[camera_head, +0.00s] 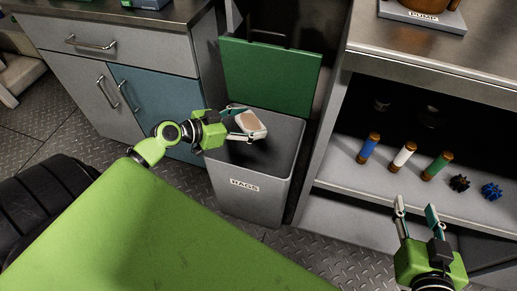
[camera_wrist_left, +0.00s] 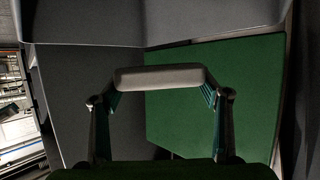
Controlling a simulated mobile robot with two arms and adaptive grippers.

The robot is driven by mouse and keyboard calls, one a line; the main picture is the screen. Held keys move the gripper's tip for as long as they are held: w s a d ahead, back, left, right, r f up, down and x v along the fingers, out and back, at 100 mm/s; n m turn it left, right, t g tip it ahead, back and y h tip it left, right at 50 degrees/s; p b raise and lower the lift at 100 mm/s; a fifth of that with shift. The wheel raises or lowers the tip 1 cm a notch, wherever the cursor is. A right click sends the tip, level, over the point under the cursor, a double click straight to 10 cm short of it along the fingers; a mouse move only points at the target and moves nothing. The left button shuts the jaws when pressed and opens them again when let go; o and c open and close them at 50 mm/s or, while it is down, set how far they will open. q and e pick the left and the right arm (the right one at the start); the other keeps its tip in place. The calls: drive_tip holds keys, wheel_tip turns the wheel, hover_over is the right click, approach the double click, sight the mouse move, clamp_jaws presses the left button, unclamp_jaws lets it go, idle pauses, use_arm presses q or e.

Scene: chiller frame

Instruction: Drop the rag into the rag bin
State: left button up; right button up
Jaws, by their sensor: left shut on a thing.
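The rag (camera_head: 251,121), a small pale cloth with a brownish patch, is held between the fingers of my left gripper (camera_head: 244,124). In the left wrist view the rag (camera_wrist_left: 160,77) is a pale band spanning the two fingertips. The rag bin (camera_head: 247,203) is a grey box with a RAGS label. Its green lid (camera_head: 270,78) stands raised at the back, and the dark opening shows. My left gripper and the rag appear over this opening. The exact height above the rim is hard to tell. My right gripper (camera_head: 416,208) is empty, its fingers apart, at the lower right.
A drawer cabinet (camera_head: 125,68) with a blue door stands left of the bin. To the right is a shelf unit (camera_head: 330,176) holding blue, white and green cylinders (camera_head: 403,154) and two small gears (camera_head: 475,187). A pump plate (camera_head: 424,15) lies on its top.

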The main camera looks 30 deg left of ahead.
use_arm(q)
drive_tip(key=o, duration=1.3)
drive_tip(key=shift+s, duration=0.1)
drive_tip(key=v, duration=1.2)
